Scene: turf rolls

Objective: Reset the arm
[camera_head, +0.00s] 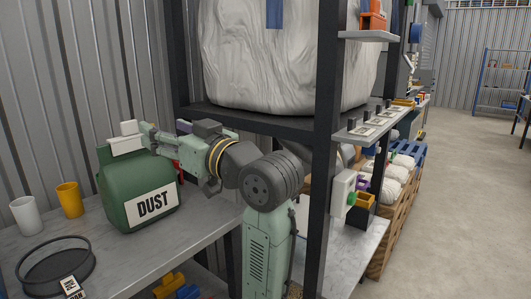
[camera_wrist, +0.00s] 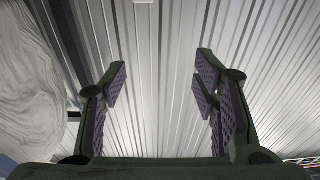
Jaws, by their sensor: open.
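My gripper (camera_wrist: 160,75) shows in the wrist view with its two dark, purple-padded fingers spread wide. Nothing is between them, only the corrugated metal wall behind. In the head view my green and grey arm bends left from the black rack post, and its far end overlaps the top of a green container (camera_head: 135,195) labelled DUST. The container stands upright on the grey bench (camera_head: 205,236). I cannot tell from the head view whether my arm touches it, and the fingertips are hard to make out there.
A white cup (camera_head: 26,215), a yellow cup (camera_head: 69,200) and a round black sieve (camera_head: 55,265) stand on the bench. A black rack post (camera_head: 323,180) is close to my arm. A large pale wrapped bulk (camera_head: 270,60) sits on the shelf above. Floor at right is clear.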

